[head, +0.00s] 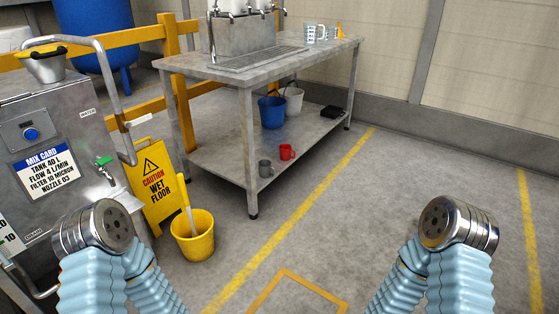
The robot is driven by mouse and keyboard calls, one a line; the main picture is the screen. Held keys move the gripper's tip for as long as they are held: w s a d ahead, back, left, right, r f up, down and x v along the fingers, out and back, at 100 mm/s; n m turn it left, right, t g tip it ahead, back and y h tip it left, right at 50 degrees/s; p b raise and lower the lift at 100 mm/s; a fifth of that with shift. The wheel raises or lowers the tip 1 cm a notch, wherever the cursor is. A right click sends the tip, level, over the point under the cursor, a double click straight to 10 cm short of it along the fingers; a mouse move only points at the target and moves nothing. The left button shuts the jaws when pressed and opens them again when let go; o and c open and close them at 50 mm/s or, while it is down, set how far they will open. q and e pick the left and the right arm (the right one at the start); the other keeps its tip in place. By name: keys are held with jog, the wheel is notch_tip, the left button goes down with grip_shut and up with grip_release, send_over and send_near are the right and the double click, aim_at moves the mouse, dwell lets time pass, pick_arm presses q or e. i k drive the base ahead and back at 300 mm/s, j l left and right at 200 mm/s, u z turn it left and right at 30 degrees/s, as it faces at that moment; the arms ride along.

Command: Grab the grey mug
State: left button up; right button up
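The grey mug (265,168) stands on the lower shelf of the metal table, near its front corner. A red mug (287,152) stands close to its right. Both of my arms reach in from the bottom of the head view, left and right, well short of the shelf. Their rounded metal joints show, but no gripper fingers can be made out on either arm. Nothing hides the grey mug.
The metal table's lower shelf (215,150) also holds a blue bucket (272,112), a pale bucket and a black box. A yellow bucket (194,243) and wet floor sign (157,185) stand left of the table. Floor (350,215) to the right is clear.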

aim_at(267, 170)
jog(key=i+z, duration=0.25)
jog(key=i, duration=0.2)
jog(key=i+j+z, duration=0.25)
jog(key=i, duration=0.25)
jog(key=i+j+z, duration=0.25)
jog(key=i, duration=0.2)
jog(key=i+j+z, duration=0.3)
jog(key=i+j, duration=0.4)
jog(key=j, duration=0.15)
